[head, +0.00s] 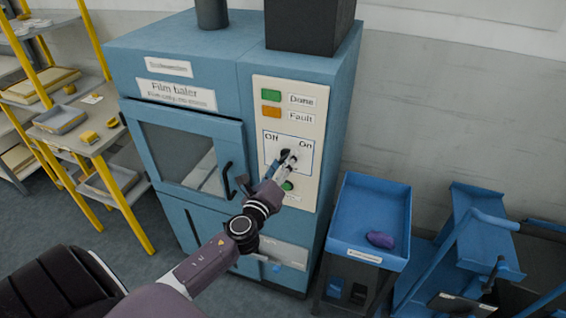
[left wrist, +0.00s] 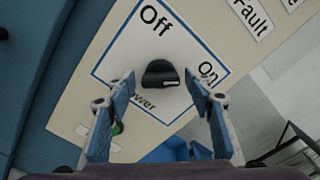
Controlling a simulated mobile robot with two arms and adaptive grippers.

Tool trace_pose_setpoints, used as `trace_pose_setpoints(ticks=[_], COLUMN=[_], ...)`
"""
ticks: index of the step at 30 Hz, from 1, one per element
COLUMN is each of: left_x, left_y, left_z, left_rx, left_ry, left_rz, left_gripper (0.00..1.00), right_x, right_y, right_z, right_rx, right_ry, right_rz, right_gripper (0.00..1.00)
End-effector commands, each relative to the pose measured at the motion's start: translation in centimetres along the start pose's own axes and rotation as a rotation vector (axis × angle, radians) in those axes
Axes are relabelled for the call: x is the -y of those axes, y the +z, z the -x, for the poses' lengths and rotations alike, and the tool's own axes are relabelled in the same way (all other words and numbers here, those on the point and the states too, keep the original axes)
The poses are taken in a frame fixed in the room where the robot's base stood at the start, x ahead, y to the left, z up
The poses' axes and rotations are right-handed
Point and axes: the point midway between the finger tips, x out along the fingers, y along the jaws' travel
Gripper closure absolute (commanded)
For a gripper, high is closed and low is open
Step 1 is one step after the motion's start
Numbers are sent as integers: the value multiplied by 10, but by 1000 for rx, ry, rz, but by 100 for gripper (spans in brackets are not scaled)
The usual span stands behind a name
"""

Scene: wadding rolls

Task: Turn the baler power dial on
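The baler power dial (left wrist: 160,73) is a black knob with a white mark on its lower right side in the left wrist view. It sits in a blue-outlined square with Off and On labels; I cannot tell for certain which label the mark faces. In the head view the dial (head: 286,154) is partly hidden by my left gripper (head: 284,168). In the left wrist view the left gripper (left wrist: 160,80) is open, one blue finger on each side of the dial; contact cannot be told. The right gripper is out of view.
The cream control panel (head: 315,140) on the blue film baler (head: 222,75) has green and orange lights and a green button (head: 287,186) below the dial. A blue tray (head: 370,200) with a purple roll (head: 380,240) stands right. Yellow-framed shelves (head: 120,205) stand left.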

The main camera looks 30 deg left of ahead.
Motion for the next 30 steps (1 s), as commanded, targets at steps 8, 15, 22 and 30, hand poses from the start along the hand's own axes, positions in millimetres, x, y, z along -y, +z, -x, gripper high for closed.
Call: trace_pose_setpoints(ticks=[8,15,22,30], left_x=[0,-1,-1,-1], left_y=[0,-2,-1,-1], left_z=[0,21,64,106], left_rx=[0,-3,-3,-1], left_ry=[0,1,3,2], left_rz=[2,2,4,3], left_gripper=[48,48,48,48], right_x=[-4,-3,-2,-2], right_y=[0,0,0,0], right_z=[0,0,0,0], right_rx=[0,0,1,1], right_ry=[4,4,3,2], right_rz=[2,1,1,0], right_gripper=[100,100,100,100])
